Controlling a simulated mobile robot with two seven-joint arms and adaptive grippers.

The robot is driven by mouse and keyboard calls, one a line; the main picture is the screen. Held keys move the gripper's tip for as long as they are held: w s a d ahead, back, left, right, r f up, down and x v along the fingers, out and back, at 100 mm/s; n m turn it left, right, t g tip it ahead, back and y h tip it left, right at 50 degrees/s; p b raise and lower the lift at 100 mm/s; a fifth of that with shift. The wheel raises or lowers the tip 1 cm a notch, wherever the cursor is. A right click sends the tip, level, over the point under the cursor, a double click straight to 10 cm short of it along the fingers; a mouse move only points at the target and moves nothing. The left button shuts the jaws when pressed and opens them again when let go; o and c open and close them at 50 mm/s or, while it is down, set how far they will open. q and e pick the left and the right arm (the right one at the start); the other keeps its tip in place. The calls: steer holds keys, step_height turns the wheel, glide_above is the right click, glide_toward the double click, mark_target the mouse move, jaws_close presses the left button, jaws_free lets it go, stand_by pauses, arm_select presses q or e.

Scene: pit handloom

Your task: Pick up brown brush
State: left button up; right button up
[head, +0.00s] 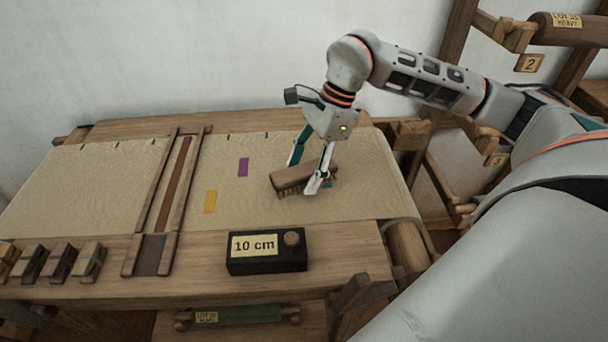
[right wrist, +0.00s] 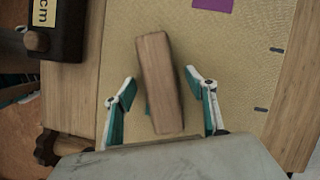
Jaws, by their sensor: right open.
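The brown brush (head: 292,178) lies on the beige cloth of the loom, with its bristles showing along its lower side. In the right wrist view the brush (right wrist: 160,80) shows as a long wooden block. My right gripper (head: 306,172) is open at the brush, pointing down. In the right wrist view one finger of the right gripper (right wrist: 160,88) is on each side of the brush, with a visible gap on both sides. A bit of teal shows beside the brush's lower left edge. My left gripper is not in view.
A black box marked 10 cm (head: 267,251) stands on the front wooden beam. Several small brushes or blocks (head: 58,262) sit at the front left. A wooden frame (head: 172,190) crosses the cloth (head: 100,185). Purple (head: 243,167) and yellow (head: 210,201) patches lie nearby. A rack stands at right.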

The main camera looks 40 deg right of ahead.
steer(key=c, duration=1.2)
steer(key=shift+c, duration=0.2)
